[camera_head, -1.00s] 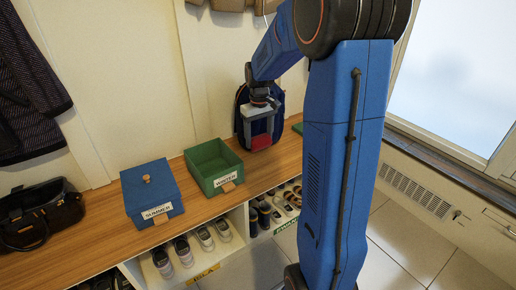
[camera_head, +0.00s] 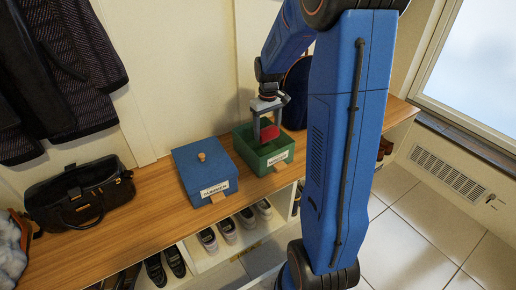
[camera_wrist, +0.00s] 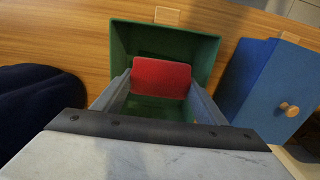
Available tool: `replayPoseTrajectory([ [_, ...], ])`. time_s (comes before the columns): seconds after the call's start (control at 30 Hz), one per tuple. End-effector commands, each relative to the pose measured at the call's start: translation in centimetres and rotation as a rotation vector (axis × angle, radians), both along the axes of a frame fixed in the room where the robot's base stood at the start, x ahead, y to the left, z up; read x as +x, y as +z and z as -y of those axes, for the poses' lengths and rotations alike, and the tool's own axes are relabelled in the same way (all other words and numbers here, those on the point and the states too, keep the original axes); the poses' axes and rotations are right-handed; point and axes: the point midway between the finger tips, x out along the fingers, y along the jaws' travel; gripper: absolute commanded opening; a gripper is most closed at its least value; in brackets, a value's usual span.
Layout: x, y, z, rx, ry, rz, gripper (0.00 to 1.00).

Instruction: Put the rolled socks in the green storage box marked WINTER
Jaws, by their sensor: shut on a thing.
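The rolled socks (camera_head: 269,132) are a red bundle held between the fingers of my gripper (camera_head: 267,128). In the wrist view the red socks (camera_wrist: 161,77) sit between the two grey fingers, over the opening of the green box. The green storage box (camera_head: 262,160) is open on the wooden bench top, and its front label, blurred now, read WINTER in the earlier head view. In the wrist view its green wall (camera_wrist: 206,50) surrounds the socks. The socks appear above or just inside the rim; the exact depth is hard to tell.
A lidded blue box (camera_head: 205,170) with a wooden knob stands left of the green box. A black bag (camera_head: 80,195) lies farther left on the bench. A dark blue backpack (camera_head: 296,92) stands behind, partly hidden by my arm. Several shoes (camera_head: 228,230) fill the cubbies below.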

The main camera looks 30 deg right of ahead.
Motion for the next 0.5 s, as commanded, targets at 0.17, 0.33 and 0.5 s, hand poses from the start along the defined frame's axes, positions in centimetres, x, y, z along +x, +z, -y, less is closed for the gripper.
replayPoseTrajectory([
  [0.17, -0.1, -2.9, 0.0, 0.001, 0.000, -0.002, 0.44],
  [0.33, 0.0, -4.0, 0.0, 0.000, -0.001, 0.000, 0.44],
  [0.5, -0.1, -5.6, 0.0, 0.001, -0.001, -0.003, 0.44],
])
